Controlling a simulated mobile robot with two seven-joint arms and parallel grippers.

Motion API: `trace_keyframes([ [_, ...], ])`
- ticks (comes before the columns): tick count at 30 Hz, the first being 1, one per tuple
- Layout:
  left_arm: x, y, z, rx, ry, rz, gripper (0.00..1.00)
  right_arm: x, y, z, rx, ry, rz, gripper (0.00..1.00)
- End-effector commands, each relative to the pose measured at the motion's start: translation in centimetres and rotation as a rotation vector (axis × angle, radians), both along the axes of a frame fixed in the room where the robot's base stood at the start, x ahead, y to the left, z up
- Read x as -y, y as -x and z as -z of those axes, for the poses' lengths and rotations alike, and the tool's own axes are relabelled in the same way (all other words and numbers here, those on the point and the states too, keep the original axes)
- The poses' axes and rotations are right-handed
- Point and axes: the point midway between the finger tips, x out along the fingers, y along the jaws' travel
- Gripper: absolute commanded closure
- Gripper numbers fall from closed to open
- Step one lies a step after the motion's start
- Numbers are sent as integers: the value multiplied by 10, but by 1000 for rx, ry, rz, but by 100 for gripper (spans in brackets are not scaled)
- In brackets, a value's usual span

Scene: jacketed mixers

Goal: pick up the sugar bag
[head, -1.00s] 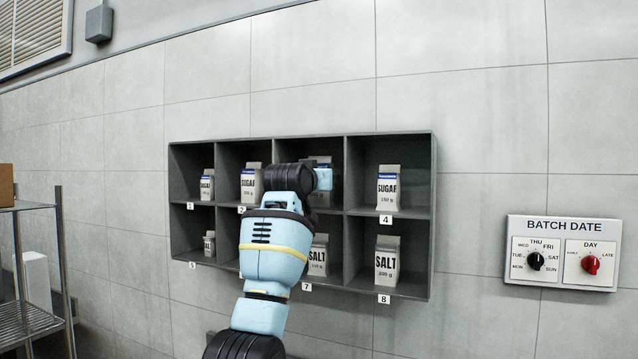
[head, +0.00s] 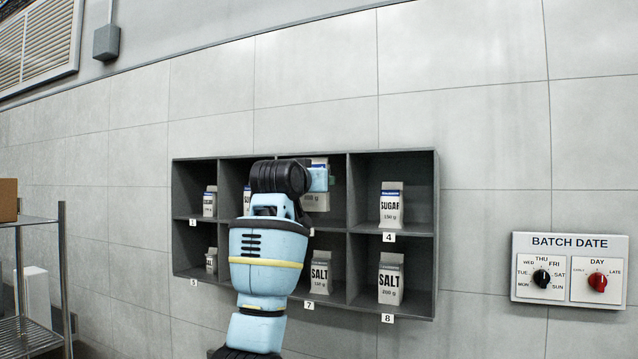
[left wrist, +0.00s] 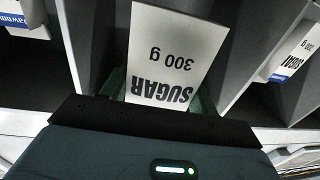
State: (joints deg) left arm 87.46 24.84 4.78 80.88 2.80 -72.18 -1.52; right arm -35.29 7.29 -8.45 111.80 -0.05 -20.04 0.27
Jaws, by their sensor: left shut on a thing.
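My left gripper (left wrist: 160,92) is shut on a white sugar bag (left wrist: 172,50), labelled "SUGAR 300 g", upside down in the left wrist view. In the head view this bag (head: 317,202) shows in compartment 3, right of my left arm, with its lower edge a little above the compartment floor. My right gripper is not in view.
The grey eight-compartment shelf (head: 437,240) hangs on a tiled wall. Another sugar bag (head: 391,207) stands in compartment 4. Salt bags (head: 391,280) stand in the lower row. A batch date panel (head: 569,270) is at right, a wire rack (head: 62,270) at left.

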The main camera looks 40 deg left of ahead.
Motion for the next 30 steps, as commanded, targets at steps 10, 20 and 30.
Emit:
trace_keyframes([
  [10, 24, 58, -1, 5, -3, -1, 72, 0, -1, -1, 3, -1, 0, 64],
  [20, 42, 103, -1, 4, -2, -1, 72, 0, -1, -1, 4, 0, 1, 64],
  [30, 48, 117, 0, 1, 0, 0, 72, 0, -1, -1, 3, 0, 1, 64],
])
